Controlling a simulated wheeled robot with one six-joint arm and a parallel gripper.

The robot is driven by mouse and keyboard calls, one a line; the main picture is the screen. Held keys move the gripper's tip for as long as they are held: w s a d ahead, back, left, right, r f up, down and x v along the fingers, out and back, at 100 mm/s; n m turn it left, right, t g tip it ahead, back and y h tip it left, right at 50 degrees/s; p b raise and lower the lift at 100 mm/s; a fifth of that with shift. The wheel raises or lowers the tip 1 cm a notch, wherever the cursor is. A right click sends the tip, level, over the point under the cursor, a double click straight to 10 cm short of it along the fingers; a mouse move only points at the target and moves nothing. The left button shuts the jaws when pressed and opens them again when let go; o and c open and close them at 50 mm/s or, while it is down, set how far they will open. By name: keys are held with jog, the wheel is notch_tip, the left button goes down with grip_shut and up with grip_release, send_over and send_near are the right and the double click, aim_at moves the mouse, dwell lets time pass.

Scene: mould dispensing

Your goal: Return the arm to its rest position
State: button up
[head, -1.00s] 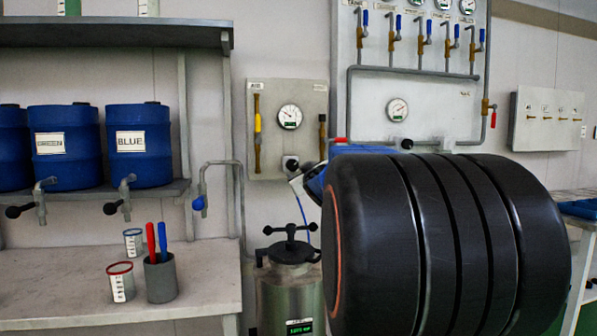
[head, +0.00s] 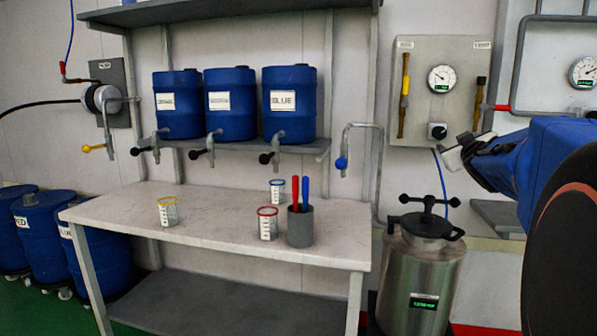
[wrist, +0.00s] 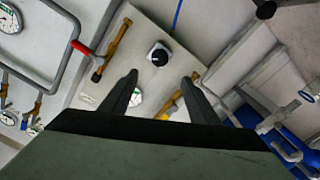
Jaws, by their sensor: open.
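My gripper (head: 453,156) shows in the head view at the right, on the end of my blue arm, in front of the wall by the gauge panel. The arm comes in from the right edge, and a large dark link of mine hides the lower right corner. In the wrist view my gripper (wrist: 161,78) has its two dark fingers apart, with nothing between them. The grey gauge panel (wrist: 110,80) lies beyond the fingers. How far the fingers are from the panel, I cannot tell.
A workbench (head: 215,230) holds measuring cups and a grey holder (head: 300,228) with red and blue handles. Blue drums (head: 230,105) with taps stand on the shelf above. A steel pressure pot (head: 420,275) stands below my gripper. Green floor shows at lower left.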

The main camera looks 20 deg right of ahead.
jog(key=s+a+f+g+y, duration=0.3)
jog(key=s+a+f, duration=0.5)
jog(key=a+f, duration=0.3)
jog(key=s+a+f+g+y, duration=0.3)
jog(key=s+a+f, duration=0.5)
jog(key=a+f, duration=0.3)
jog(key=s+a+f+g+y, duration=0.3)
jog(key=s+a+f, duration=0.6)
jog(key=a, duration=0.7)
notch_tip(320, 180, down, 3)
jog(key=shift+a+f+n+g+y, duration=0.1)
jog(key=shift+a+n+g+y, duration=0.15)
jog(key=shift+g, duration=0.45)
jog(key=shift+w+d, duration=0.1)
dwell(1.7)
